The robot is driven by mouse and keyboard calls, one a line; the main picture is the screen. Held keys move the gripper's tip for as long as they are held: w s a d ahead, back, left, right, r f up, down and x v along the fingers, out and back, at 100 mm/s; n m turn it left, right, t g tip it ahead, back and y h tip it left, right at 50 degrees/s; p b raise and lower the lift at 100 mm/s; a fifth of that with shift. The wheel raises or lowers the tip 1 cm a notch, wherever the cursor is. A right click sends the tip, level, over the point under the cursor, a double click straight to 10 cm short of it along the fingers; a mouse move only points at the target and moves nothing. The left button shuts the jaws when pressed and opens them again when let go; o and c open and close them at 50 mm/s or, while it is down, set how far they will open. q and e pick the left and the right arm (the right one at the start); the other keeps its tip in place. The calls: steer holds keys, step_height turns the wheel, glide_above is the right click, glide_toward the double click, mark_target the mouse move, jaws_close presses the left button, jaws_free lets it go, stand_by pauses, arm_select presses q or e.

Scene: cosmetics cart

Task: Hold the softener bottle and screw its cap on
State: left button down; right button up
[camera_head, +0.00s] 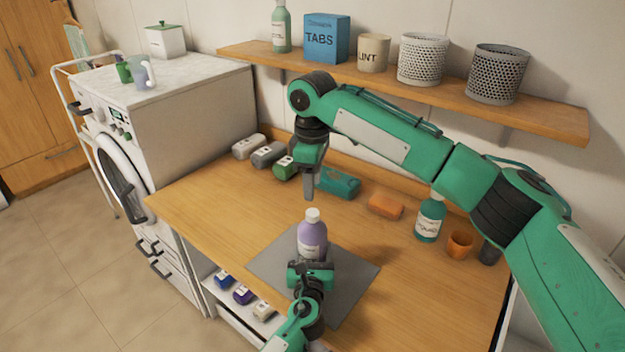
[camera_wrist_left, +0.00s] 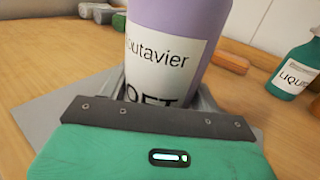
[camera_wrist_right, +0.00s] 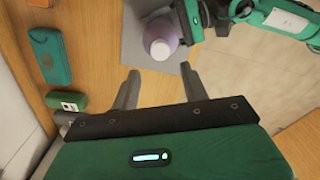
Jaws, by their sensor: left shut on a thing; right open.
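The softener bottle (camera_head: 312,240) is lilac with a white label and stands upright on a grey mat (camera_head: 355,272). Its white cap (camera_head: 312,215) sits on top of the neck; I cannot tell how tightly. My left gripper (camera_head: 311,268) is shut around the lower body of the bottle, which fills the left wrist view (camera_wrist_left: 175,40). My right gripper (camera_head: 309,185) is open and empty, above and behind the bottle. In the right wrist view, the cap (camera_wrist_right: 160,49) shows beyond the open fingers (camera_wrist_right: 160,88).
A teal pack (camera_head: 340,185), an orange block (camera_head: 385,206), a green liquid bottle (camera_head: 430,219) and an orange cup (camera_head: 459,245) stand along the back right. Several small packs (camera_head: 268,154) lie at the back left. A shelf (camera_head: 400,85) hangs above. The table's left front is clear.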

mark_target(312, 212)
steer(key=shift+f, duration=4)
jaws_close()
steer(key=shift+o, duration=0.7)
jaws_free()
steer(key=shift+r, duration=0.1)
